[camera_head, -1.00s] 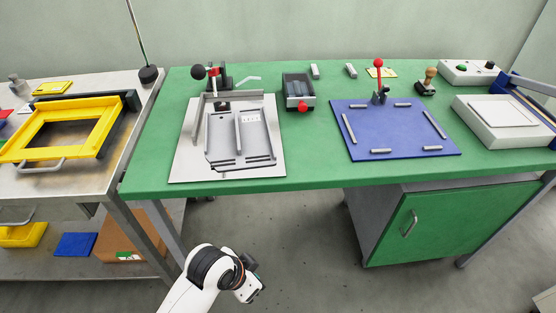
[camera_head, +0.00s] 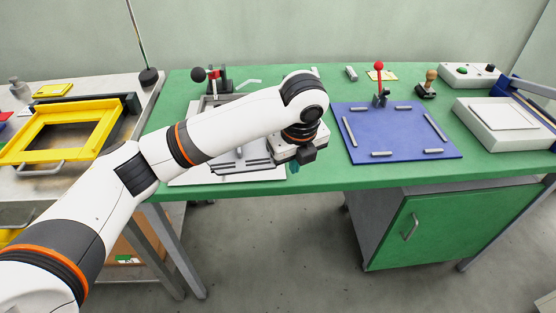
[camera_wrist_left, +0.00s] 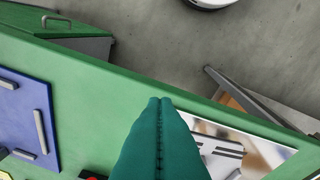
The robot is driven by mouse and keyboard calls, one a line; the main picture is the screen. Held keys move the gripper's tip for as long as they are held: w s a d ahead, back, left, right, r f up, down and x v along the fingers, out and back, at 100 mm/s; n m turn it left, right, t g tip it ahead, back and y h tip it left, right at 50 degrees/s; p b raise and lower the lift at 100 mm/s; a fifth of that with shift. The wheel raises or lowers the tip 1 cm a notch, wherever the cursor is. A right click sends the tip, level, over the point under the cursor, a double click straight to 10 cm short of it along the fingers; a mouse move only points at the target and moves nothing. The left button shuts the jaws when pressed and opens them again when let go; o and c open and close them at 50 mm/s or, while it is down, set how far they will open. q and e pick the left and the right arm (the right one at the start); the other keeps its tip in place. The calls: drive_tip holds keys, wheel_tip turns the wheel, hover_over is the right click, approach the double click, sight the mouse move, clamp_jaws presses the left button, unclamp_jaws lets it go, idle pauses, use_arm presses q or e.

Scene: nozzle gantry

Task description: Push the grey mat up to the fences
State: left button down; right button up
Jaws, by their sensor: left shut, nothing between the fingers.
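The grey mat (camera_head: 243,160) lies on a white board (camera_head: 272,175) on the green table. My left arm covers most of it, and only its near part shows. A bit of the grey fences (camera_head: 206,102) shows behind the arm; the rest is hidden. My left gripper (camera_head: 293,168) points down at the board's near right corner, beside the mat. In the left wrist view its teal fingers (camera_wrist_left: 160,102) are pressed together and empty, with the white board (camera_wrist_left: 268,148) and part of the mat (camera_wrist_left: 222,146) to their right. My right gripper is out of view.
A blue plate (camera_head: 390,130) with grey bars and a red-knobbed clamp (camera_head: 379,80) lies right of the gripper. A white box (camera_head: 500,122) stands further right. A yellow frame (camera_head: 60,130) is on the left bench. The green table's front strip (camera_head: 335,178) is clear.

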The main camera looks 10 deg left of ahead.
sight(277, 168)
use_arm(q)
drive_tip(key=shift+m+y, duration=0.3)
drive_tip(key=shift+y, duration=0.1)
drive_tip(key=w+a+f, duration=0.1)
drive_tip(key=f, duration=0.1)
drive_tip(key=w+a+f, duration=0.1)
drive_tip(key=f, duration=0.1)
drive_tip(key=w+a+f, duration=0.1)
drive_tip(key=f, duration=0.1)
drive_tip(key=shift+w+f, duration=0.15)
drive_tip(key=shift+f, duration=0.2)
drive_tip(key=w, duration=0.1)
drive_tip(key=a, duration=0.1)
drive_tip(key=w, duration=0.1)
drive_tip(key=shift+w+a+f+p, duration=0.15)
drive_tip(key=shift+w+a+p, duration=0.1)
drive_tip(key=shift+w+p, duration=0.1)
drive_tip(key=shift+w+a, duration=0.25)
drive_tip(key=shift+w, duration=0.15)
